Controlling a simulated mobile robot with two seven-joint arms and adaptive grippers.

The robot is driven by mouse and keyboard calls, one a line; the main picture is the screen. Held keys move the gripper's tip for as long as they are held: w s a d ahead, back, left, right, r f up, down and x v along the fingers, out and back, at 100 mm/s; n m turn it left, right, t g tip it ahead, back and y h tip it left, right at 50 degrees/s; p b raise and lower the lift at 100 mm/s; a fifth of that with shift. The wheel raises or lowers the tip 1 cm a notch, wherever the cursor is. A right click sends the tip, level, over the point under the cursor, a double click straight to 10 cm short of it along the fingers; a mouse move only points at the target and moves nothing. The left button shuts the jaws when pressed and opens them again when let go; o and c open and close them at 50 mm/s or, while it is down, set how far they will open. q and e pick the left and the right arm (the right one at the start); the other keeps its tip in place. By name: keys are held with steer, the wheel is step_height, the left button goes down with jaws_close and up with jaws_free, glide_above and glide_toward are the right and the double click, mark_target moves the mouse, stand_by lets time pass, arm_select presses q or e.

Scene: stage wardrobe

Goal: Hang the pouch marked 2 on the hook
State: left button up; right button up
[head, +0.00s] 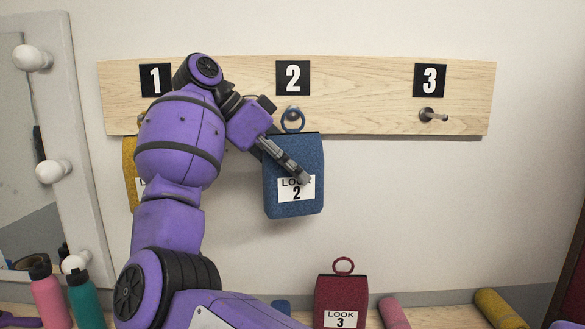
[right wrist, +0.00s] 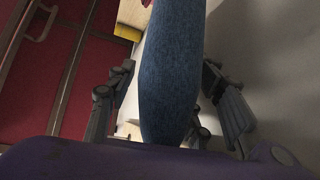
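The blue pouch (head: 308,205), with a tag reading LOOK 2, is upright against the board below the number 2 sign (head: 292,78). Its ring (head: 292,121) is at the metal hook (head: 293,112) under that sign and appears to be around it. My right gripper (head: 298,172) is at the pouch's front. In the right wrist view the blue pouch (right wrist: 170,75) stands between the two fingers (right wrist: 170,105), with visible gaps on both sides, so the gripper is open around it. My left gripper is out of view.
A yellow pouch (head: 130,170) hangs under sign 1, partly hidden by my arm. The hook under sign 3 (head: 430,115) is empty. A red pouch marked 3 (head: 340,298) stands on the counter among rolls (head: 497,308). Bottles (head: 85,300) and a mirror (head: 30,130) are at left.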

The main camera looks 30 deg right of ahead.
steer(key=shift+o, duration=0.4)
steer(key=shift+a+r, duration=0.1)
steer(key=shift+a+r, duration=0.2)
steer(key=shift+r, duration=0.1)
steer(key=v, duration=1.1)
steer(key=shift+w+a+f, duration=0.1)
steer(key=shift+a+f, duration=0.05)
